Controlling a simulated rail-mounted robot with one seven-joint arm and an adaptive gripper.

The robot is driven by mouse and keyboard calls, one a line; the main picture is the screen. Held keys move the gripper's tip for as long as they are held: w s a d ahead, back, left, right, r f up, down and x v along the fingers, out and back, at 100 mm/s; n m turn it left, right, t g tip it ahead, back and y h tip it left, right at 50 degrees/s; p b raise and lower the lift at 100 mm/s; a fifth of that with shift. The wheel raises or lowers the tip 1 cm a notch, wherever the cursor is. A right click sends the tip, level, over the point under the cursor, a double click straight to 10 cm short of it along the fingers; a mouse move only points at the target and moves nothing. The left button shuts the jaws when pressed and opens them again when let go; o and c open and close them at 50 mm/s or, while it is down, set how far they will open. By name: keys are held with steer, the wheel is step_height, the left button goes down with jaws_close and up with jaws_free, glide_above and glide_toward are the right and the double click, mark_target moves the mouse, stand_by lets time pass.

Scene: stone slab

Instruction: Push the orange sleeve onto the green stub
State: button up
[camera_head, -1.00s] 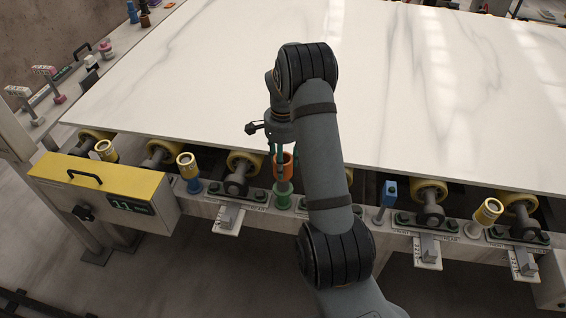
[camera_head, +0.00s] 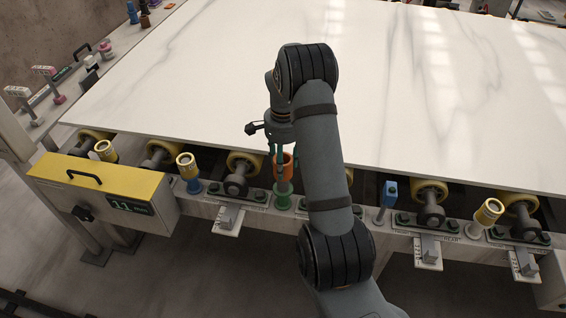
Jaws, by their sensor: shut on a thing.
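The orange sleeve (camera_head: 286,164) is held upright between the teal fingers of my gripper (camera_head: 281,158), which is shut on it. The green stub (camera_head: 283,198) stands on the front rail, with a flanged green base and a grey post (camera_head: 284,185) rising from it. The sleeve is directly above the stub and its lower end meets or surrounds the top of the grey post. I cannot tell how far it overlaps. A gap with grey post showing lies between the sleeve and the green base. My arm covers the area just to the right.
The white stone slab (camera_head: 200,80) lies behind on yellow rollers. A yellow-topped box (camera_head: 100,180) is at far left.

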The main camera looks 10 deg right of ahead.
steer(key=shift+f+b, duration=3.15)
steer(key=shift+f, duration=0.35)
steer(key=o, duration=1.3)
step_height(320, 180, up, 12)
step_height(320, 180, down, 12)
steer(key=shift+r+p, duration=0.4)
steer(key=shift+f, duration=0.1)
